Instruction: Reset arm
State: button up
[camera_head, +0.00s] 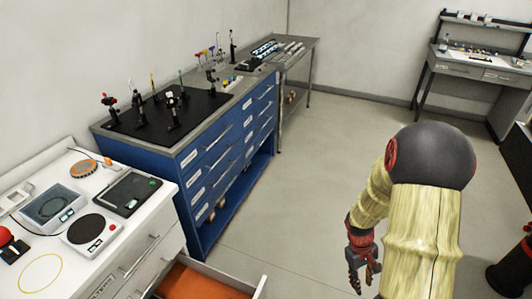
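My arm is folded at the right of the head view, its links wrapped in a yellowish cover with a dark rounded joint on top. My gripper (362,278) hangs down at the left side of the arm, over the open floor and apart from the benches. Its dark fingers point downward. The fingers are small in the picture, and I cannot tell whether they are open or shut. I see no object clearly held in them.
A white bench (150,226) with instruments stands at lower left, its drawer (205,283) pulled out. A blue cabinet (208,185) carries a black optics board (190,112). A grey desk (465,70) stands at far right. The grey floor (300,190) between is clear.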

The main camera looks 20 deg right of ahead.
jog(key=a+r+t, duration=0.3)
jog(key=a+r, duration=0.5)
jog(key=r, duration=0.3)
jog(key=s+a+r+t+y, duration=0.1)
jog(key=a+r+t, duration=0.1)
jog(key=a+r, duration=0.7)
jog(key=s+a+r+t, duration=0.1)
jog(key=a+r+t, duration=0.2)
jog(key=a+r, duration=0.5)
notch_tip(320, 180, up, 7)
jog(key=shift+s+a+t+y+p, duration=0.25)
jog(key=shift+a+t+y+p, duration=0.05)
jog(key=shift+a, duration=0.1)
